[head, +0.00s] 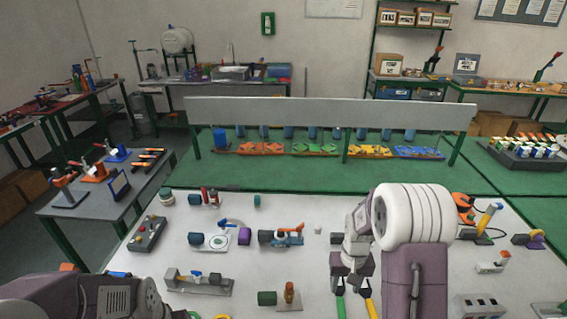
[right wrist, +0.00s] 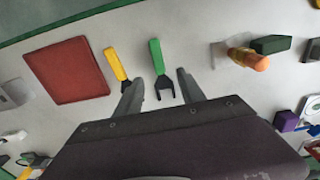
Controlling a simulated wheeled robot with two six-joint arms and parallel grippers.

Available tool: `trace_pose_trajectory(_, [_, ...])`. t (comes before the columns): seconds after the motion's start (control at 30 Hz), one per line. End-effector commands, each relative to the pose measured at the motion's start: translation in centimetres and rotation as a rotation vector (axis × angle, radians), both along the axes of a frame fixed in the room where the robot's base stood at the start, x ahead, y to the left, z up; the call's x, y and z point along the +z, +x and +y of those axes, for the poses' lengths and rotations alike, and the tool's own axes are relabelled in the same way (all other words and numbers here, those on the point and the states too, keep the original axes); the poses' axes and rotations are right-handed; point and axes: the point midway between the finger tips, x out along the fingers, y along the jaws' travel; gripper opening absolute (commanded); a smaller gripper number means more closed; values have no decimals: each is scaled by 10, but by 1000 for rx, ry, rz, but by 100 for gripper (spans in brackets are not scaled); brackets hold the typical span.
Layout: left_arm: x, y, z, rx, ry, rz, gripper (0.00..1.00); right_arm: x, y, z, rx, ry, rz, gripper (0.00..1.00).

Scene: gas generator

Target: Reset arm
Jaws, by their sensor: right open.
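My right gripper (head: 353,287) hangs over the white tabletop at the front middle in the head view. In the right wrist view its jaws (right wrist: 156,84) are open with nothing held. A green-handled tool (right wrist: 157,58) with a dark forked end lies between and beyond the fingertips. A yellow-handled tool (right wrist: 117,63) lies beside the left finger. Both handles show below the gripper in the head view, green (head: 340,305) and yellow (head: 370,306). I cannot tell the exact height of the gripper above them. My left arm enters at the bottom left; its gripper is out of view.
A red square plate (right wrist: 67,69) lies left of the tools in the right wrist view. An orange upright part (right wrist: 246,58) stands on the right. In the head view, valve assemblies (head: 281,237) and a button box (head: 147,234) occupy the tabletop. A grey panel (head: 330,115) spans behind.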

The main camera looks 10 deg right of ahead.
Motion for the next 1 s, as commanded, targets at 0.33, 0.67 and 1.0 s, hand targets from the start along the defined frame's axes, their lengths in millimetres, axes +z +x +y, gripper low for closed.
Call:
trace_pose_trajectory(0.33, [0,0,0,0,0,0,51,68,-78,87,222,1,-131,47])
trace_pose_trajectory(0.67, [0,0,0,0,0,0,51,56,-103,87,200,8,-97,47])
trace_pose_trajectory(1.0, [0,0,0,0,0,0,51,56,-103,87,200,8,-97,47])
